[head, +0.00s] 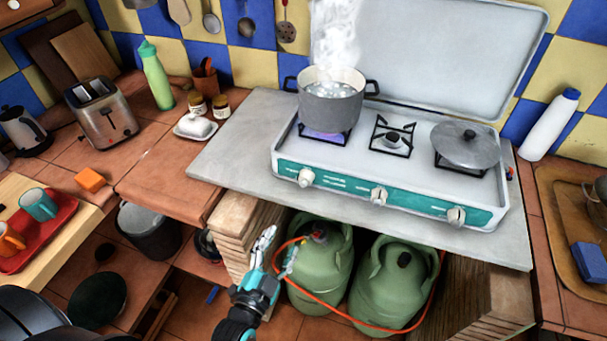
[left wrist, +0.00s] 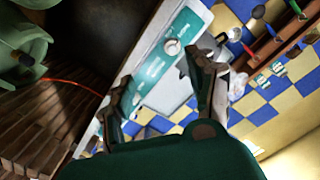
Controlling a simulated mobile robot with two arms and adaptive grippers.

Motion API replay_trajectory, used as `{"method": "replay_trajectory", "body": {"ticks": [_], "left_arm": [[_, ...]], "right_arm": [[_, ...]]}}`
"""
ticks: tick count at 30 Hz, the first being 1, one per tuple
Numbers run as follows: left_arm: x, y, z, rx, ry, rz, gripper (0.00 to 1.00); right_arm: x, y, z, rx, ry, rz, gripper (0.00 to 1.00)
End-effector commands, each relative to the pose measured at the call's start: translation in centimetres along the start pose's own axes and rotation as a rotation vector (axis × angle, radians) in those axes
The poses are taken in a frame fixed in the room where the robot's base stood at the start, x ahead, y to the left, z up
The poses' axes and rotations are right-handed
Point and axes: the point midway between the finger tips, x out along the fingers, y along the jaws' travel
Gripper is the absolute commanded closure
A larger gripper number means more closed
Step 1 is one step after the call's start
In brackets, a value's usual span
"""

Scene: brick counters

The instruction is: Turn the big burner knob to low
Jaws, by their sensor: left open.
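The stove (head: 345,160) has a teal front panel with three white knobs. The left knob (head: 306,177) is below the burner with a steaming pot (head: 332,98) and a blue flame (head: 325,134). The middle knob (head: 379,196) and right knob (head: 456,215) are farther along the panel. My left gripper (head: 281,246) is open and empty, below and left of the left knob, in front of the cabinet opening. In the left wrist view, my left gripper (left wrist: 161,67) has its fingers spread, with a knob (left wrist: 172,47) beyond them; I cannot tell which. My right gripper is out of view.
Two green gas bottles (head: 322,265) (head: 397,283) with an orange hose stand under the counter. The stove's raised lid (head: 440,45) stands behind.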

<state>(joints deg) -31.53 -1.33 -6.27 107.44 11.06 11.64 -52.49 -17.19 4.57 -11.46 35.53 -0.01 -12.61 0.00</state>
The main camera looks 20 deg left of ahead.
Motion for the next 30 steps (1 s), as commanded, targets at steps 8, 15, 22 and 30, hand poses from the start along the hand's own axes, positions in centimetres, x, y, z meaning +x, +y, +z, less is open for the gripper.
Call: {"method": "replay_trajectory", "body": {"ticks": [8,15,22,30], "left_arm": [[1.8,-1.9,-1.9,0.021,0.031,-0.041,0.42],[6.8,-2.2,-2.1,0.021,0.031,-0.041,0.42],[11.9,-2.3,-2.3,0.02,0.031,-0.039,0.42],[16.2,-2.3,-2.2,0.02,0.029,-0.038,0.42]], "right_arm": [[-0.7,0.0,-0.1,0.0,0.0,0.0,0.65],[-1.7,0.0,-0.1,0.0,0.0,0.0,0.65],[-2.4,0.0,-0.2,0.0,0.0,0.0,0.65],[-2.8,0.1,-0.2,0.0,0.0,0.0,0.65]]}}
